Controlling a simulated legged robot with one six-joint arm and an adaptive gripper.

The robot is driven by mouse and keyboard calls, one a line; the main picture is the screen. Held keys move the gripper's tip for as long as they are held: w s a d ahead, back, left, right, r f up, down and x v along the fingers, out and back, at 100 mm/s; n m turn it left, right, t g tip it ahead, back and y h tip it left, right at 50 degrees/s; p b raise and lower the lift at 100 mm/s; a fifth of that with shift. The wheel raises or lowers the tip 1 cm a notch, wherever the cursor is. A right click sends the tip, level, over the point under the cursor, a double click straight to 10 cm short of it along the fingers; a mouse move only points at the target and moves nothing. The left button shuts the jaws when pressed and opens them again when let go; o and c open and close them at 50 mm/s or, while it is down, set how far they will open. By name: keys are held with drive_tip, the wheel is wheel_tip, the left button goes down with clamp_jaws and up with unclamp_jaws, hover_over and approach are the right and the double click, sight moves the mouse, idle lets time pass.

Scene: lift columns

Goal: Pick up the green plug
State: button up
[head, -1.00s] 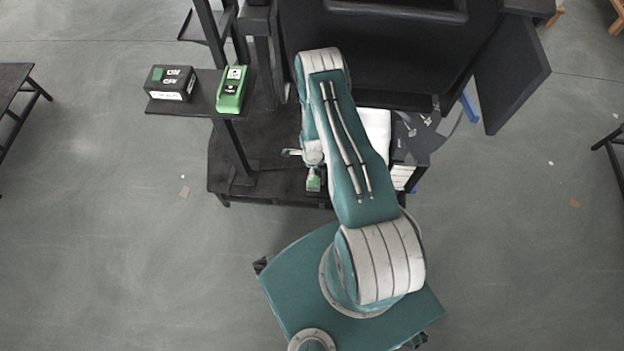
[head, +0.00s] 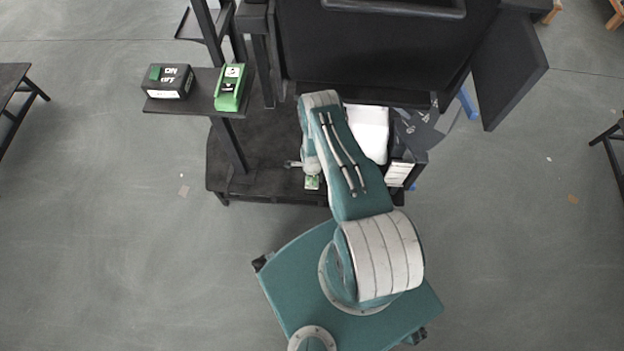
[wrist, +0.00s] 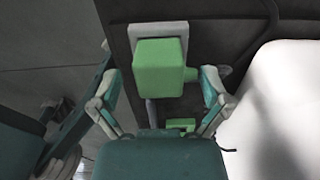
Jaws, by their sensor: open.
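The green plug (wrist: 160,68) is a blocky green piece in the wrist view, sitting against a light grey square plate on a dark surface. My gripper (wrist: 160,92) is open, with one finger to the left of the plug and one to the right. Both fingers look apart from it. In the head view a small green piece (head: 312,182) shows just below the end of my arm, over the dark platform. My fingers are mostly hidden there.
A white object (wrist: 275,105) stands close on the right in the wrist view. A side shelf holds a black ON/OFF box (head: 168,82) and a green device (head: 230,88). A dark cabinet (head: 385,45) rises behind my arm. Open floor lies on both sides.

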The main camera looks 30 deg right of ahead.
drive_tip(key=c, duration=1.2)
drive_tip(key=shift+o, duration=0.2)
drive_tip(key=shift+r, duration=0.55)
wheel_tip(320, 180, up, 2)
drive_tip(key=shift+r, duration=0.1)
drive_tip(key=s+a+r, duration=0.6)
drive_tip(key=a+r, duration=0.3)
drive_tip(key=a, duration=0.3)
drive_tip(key=shift+a+r, duration=0.35)
